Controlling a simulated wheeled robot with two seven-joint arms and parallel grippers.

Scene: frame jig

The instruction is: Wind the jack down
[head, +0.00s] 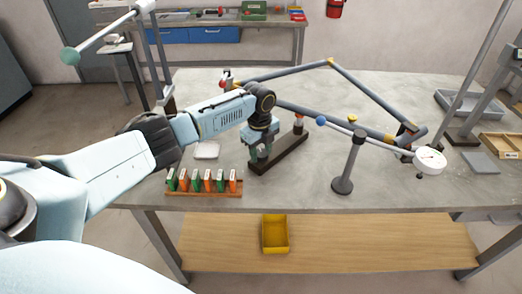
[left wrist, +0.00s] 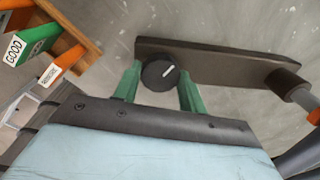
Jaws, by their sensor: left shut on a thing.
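The jack is a long dark base bar (head: 285,154) on the table with a post at its far end, whose red top (head: 298,118) is near the bent tube frame (head: 300,72). I cannot tell whether it touches the frame. My left gripper (head: 260,157) is over the near end of the bar. In the left wrist view, the green fingers are shut on a round black knob (left wrist: 159,73) with a white line on its top. The bar (left wrist: 225,62) runs right from the knob to a dark cylinder (left wrist: 288,84). The right gripper is not in view.
A rack (head: 204,194) of green and orange tags is at the front left. A grey tray (head: 463,103) is at the back right. A yellow bin (head: 275,234) sits on the lower shelf.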

